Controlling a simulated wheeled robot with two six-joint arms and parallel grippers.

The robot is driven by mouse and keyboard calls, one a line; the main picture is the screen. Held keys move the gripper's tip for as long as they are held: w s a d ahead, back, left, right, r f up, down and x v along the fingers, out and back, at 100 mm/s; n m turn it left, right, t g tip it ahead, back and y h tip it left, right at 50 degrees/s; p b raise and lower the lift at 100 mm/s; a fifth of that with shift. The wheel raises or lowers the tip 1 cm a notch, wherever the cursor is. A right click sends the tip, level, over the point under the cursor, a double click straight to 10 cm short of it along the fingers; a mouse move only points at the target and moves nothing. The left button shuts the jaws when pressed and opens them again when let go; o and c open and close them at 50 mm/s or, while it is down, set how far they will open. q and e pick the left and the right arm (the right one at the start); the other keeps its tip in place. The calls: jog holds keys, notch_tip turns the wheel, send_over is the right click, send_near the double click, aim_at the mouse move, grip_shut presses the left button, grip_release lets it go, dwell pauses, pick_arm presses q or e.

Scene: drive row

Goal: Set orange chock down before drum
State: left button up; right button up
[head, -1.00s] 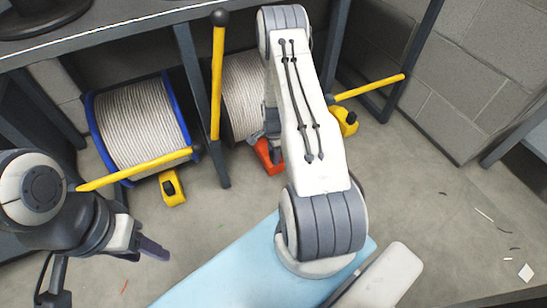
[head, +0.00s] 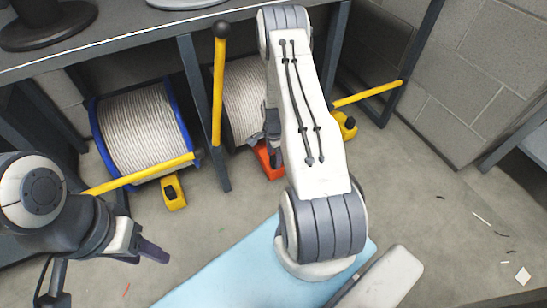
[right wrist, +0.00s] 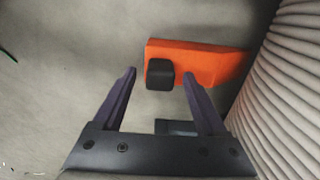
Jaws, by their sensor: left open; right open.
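The orange chock (head: 268,161) sits on the floor at the foot of the dark-rimmed drum (head: 242,92), partly hidden by my right arm in the head view. In the right wrist view the chock (right wrist: 205,62) lies beside the drum's pale wound rope (right wrist: 285,90), with its black knob (right wrist: 160,74) toward me. My right gripper (right wrist: 160,82) is open, its fingertips on either side of the knob and apart from it. In the head view the right fingers are mostly hidden behind the arm. My left gripper (head: 152,250) is over bare floor at the left, away from the chock.
A blue-rimmed drum (head: 142,130) stands to the left, with a yellow chock (head: 174,191) before it. Another yellow chock (head: 346,126) is at the right. Yellow bars (head: 219,90) and dark rack posts (head: 203,110) stand close by. The right floor is mostly clear.

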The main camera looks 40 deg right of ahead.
notch_tip(320, 180, up, 5)
jog(key=p, duration=0.2)
jog(key=shift+r+p, duration=0.2)
jog(key=shift+p, duration=0.15)
jog(key=shift+f, duration=0.1)
